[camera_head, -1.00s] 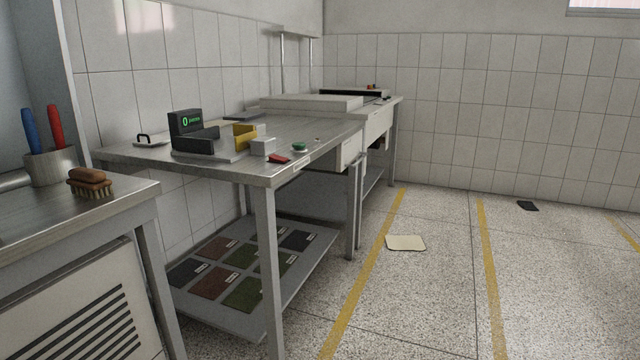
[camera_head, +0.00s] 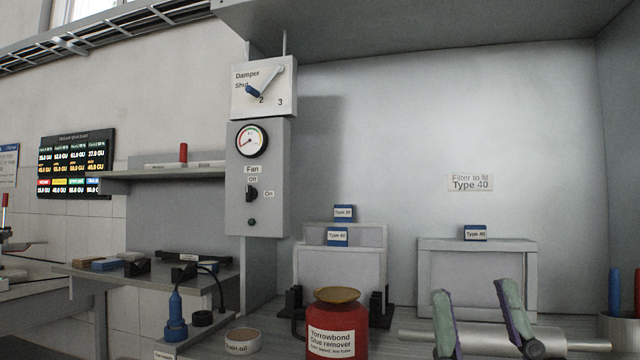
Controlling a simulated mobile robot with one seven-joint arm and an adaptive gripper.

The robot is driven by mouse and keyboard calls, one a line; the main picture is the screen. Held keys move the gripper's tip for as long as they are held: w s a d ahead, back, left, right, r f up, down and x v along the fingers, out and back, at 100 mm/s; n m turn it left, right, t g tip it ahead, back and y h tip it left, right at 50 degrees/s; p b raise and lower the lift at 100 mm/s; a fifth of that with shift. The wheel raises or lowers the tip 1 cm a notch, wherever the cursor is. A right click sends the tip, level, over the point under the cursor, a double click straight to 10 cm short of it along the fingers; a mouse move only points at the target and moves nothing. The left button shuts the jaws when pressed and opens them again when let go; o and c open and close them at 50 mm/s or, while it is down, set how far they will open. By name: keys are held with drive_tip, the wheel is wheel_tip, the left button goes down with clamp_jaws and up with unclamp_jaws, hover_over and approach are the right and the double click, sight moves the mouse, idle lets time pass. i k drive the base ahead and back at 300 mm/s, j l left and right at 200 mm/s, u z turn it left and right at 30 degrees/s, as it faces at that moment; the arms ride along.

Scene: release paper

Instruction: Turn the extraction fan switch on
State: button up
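The fan switch (camera_head: 252,193) is a small black knob on a grey control box (camera_head: 240,215) at left of centre. Its label reads "Fan", with "Off" above the knob and "On" to its right. The knob looks upright, toward "Off", but it is small in view. A dark green lamp (camera_head: 252,222) sits below it and does not look lit. A round gauge (camera_head: 252,140) is above, its needle toward the lower left.
A damper lever (camera_head: 265,80) with a blue tip is above the box. A red glue remover jar (camera_head: 337,325) and filter panels stand on the bench to the right.

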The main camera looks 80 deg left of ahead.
sight(251, 193)
drive_tip(key=u, duration=2.75)
